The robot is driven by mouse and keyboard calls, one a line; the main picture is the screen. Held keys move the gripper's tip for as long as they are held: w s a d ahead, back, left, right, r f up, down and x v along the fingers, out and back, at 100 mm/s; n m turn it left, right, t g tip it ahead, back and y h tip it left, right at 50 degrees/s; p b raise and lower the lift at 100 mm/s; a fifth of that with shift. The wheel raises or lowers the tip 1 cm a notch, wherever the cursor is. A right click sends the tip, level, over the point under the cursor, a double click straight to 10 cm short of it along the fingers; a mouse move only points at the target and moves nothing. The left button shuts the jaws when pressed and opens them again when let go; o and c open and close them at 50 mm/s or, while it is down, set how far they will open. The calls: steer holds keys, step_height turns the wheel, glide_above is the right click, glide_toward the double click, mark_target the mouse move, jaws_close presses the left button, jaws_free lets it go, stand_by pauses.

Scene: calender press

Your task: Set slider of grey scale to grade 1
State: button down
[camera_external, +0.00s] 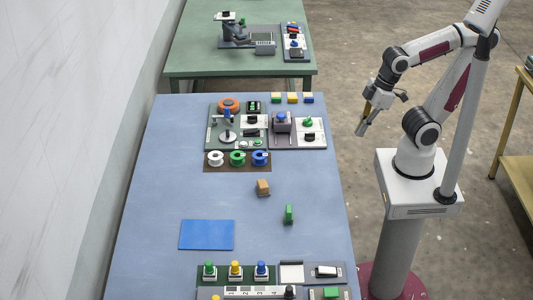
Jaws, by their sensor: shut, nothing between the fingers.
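The grey scale (247,292) lies at the bottom edge of the view, at the near end of the blue table. It is a pale strip with the numbers 1 to 4 running left to right, and the picture's edge partly cuts off its panel. A dark knob, seemingly its slider (290,291), stands at the right end, to the right of the 4. My gripper (361,130) is shut and empty. It hangs in the air beyond the table's right edge, far above and to the right of the scale, and touches nothing.
Green, yellow and blue buttons (235,271) stand just behind the scale. Panels with a white block (326,271) and a green block (331,293) lie to its right. A blue mat (207,235), brown block (263,187) and green block (289,214) lie mid-table. Control panels (240,128) fill the far end.

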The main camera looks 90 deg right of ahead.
steer(key=w+a+f+n+t+h, duration=0.1)
steer(key=w+a+f+n, duration=0.2)
steer(key=w+a+n, duration=0.45)
steer(key=w+a+f+n+t, duration=0.1)
steer(key=w+a+f+n, duration=0.35)
steer(key=a+n, duration=0.65)
steer(key=w+a+n+t+y, duration=0.1)
steer(key=a+n+y, duration=0.4)
steer(key=a+n, duration=1.7)
steer(key=shift+w+a+f+y, duration=0.3)
steer(key=shift+a+f, duration=0.1)
steer(key=shift+a, duration=0.6)
steer(key=shift+w+f, duration=0.15)
